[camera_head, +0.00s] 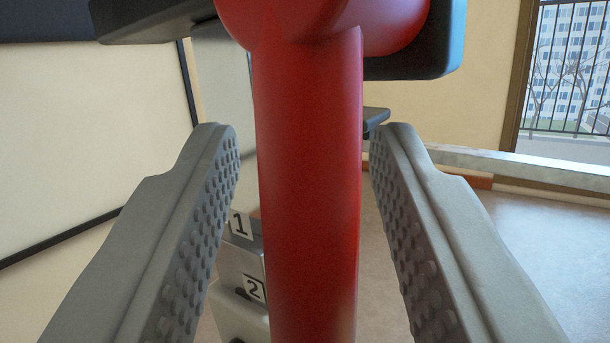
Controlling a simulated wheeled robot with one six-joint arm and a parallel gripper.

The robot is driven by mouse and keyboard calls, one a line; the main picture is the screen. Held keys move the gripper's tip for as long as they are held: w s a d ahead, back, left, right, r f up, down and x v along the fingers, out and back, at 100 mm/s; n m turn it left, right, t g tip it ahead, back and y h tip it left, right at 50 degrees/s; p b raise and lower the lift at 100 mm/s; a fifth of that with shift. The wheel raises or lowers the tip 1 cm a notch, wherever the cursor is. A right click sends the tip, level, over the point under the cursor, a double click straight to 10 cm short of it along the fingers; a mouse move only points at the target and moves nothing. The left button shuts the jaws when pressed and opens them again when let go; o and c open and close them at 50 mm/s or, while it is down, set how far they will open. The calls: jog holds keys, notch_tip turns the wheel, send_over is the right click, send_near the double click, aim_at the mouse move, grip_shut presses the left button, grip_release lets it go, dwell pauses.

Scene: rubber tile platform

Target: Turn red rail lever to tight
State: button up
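The red rail lever (308,190) stands upright, close up in the middle of the camera_head view. Its rounded red top meets a dark rail part (412,55) at the upper edge. The lever's lower end runs out of the bottom of the picture. My gripper (305,135) is open, with one grey studded finger on each side of the lever. A narrow gap shows between the lever and each finger, smaller on the right. No tight marking is visible.
Grey blocks labelled 1 and 2 (240,275) stand behind the lever, low in the picture. A white panel with a dark frame (85,140) is on the left. A window with a railing (570,70) is at the upper right. Open floor (560,245) lies at right.

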jog(key=shift+s, duration=0.1)
jog(key=v, duration=1.7)
jog(key=shift+s, duration=0.1)
jog(key=s+d+r+g+y, duration=0.1)
jog(key=s+r, duration=0.4)
jog(key=r, duration=0.8)
jog(key=s+r+g, duration=0.1)
jog(key=s+r, duration=0.4)
jog(key=r, duration=0.7)
jog(key=s+r, duration=0.4)
jog(key=s, duration=0.5)
jog(key=s+d+r+n+g, duration=0.1)
jog(key=s+r, duration=0.4)
jog(key=s, duration=0.4)
jog(key=s+r+g, duration=0.1)
jog(key=s+r, duration=0.3)
jog(key=s, duration=0.5)
jog(key=shift+s+d+r+n, duration=0.2)
jog(key=shift+s+n, duration=0.1)
jog(key=shift+s, duration=0.1)
